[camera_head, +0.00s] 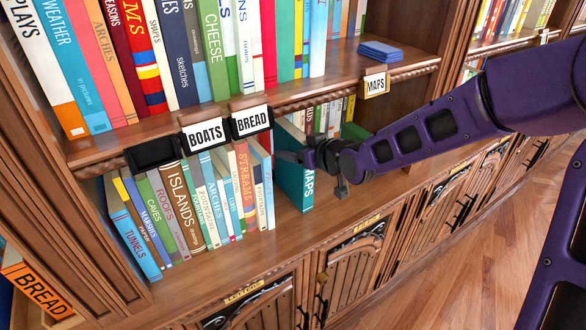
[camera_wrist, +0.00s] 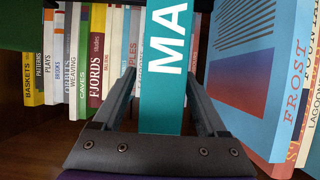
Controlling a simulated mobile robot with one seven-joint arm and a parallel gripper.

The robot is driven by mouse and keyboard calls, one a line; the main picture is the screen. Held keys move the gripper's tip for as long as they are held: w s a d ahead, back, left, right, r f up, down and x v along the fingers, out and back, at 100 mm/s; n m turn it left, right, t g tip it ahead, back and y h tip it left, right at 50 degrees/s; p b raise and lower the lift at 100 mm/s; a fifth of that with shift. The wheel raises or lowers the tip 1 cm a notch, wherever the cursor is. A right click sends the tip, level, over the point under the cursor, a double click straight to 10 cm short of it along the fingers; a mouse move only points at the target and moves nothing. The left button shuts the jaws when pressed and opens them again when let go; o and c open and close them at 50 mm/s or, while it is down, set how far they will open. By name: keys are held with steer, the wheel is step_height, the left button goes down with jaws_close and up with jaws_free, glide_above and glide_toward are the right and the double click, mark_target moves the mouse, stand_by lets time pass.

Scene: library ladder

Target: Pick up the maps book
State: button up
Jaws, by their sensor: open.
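The maps book (camera_head: 293,182) is teal with white MAPS lettering on its spine. It stands upright on the lower shelf, to the right of a row of books, with its spine toward the front. In the wrist view the teal spine (camera_wrist: 163,100) shows between my fingers, with only the letters MA readable. My gripper (camera_head: 312,170) is at the book's spine, also seen in the wrist view (camera_wrist: 165,88). Its two fingers are apart, one on each side of the book. I cannot tell whether either finger touches it. My gripper hides part of the book in the head view.
A blue book marked FROST (camera_wrist: 250,75) stands close to the right finger in the wrist view. More books (camera_wrist: 85,60) stand further back on the left. The shelf board (camera_head: 330,92) with its MAPS label (camera_head: 376,84) runs above. BOATS (camera_head: 205,134) and BREAD (camera_head: 251,120) labels hang nearby.

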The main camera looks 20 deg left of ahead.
steer(key=shift+c, duration=0.3)
jaws_close()
steer(key=shift+a, duration=0.1)
stand_by(1.1)
